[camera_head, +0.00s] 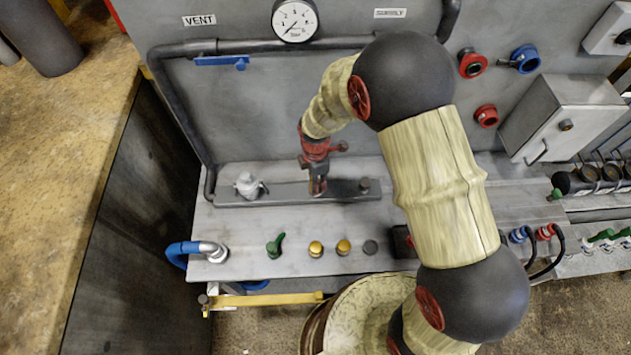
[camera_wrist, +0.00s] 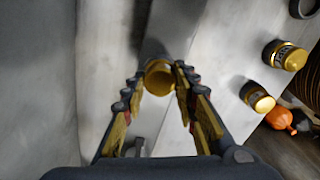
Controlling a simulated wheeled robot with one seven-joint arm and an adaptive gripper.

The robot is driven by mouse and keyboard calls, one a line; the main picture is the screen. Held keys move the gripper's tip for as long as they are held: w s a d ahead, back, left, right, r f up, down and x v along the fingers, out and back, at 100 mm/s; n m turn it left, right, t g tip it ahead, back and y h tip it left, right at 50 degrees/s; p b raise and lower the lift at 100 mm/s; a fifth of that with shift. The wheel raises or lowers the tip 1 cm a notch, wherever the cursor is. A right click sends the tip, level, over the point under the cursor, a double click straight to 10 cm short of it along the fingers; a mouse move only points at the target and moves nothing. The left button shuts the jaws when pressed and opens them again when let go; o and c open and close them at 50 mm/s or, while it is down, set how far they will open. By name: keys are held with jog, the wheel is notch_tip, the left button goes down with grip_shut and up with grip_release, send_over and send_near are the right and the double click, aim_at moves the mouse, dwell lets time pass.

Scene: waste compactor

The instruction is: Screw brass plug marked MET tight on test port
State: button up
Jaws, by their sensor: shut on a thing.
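My gripper (camera_head: 318,186) is above the grey manifold bar (camera_head: 265,196), near the middle of its length. In the wrist view its two fingers (camera_wrist: 159,80) close on a round brass plug (camera_wrist: 158,84), seen at the fingertips. Its marking does not show. The bar below is mostly hidden by the gripper, so I cannot tell whether the plug is on a port or how far it is seated. Two other brass plugs (camera_head: 315,249) (camera_head: 343,247) stand on the bench front; they also show at the right in the wrist view (camera_wrist: 285,55).
A dark round piece (camera_head: 371,247) sits right of the standing plugs, a green-handled valve (camera_head: 275,246) left of them. A silver fitting (camera_head: 248,186) and a dark knob (camera_head: 364,185) stand on the bar either side of my gripper. A gauge (camera_head: 295,20) hangs on the wall behind.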

grip_shut()
jog(key=m, duration=0.6)
jog(key=shift+m, duration=0.3)
jog(key=o, duration=1)
grip_release()
jog(key=shift+c, duration=0.2)
jog(key=shift+c, duration=0.4)
jog(key=shift+r+p, duration=2.2)
jog(key=shift+r, duration=1.35)
jog(key=shift+f, duration=0.1)
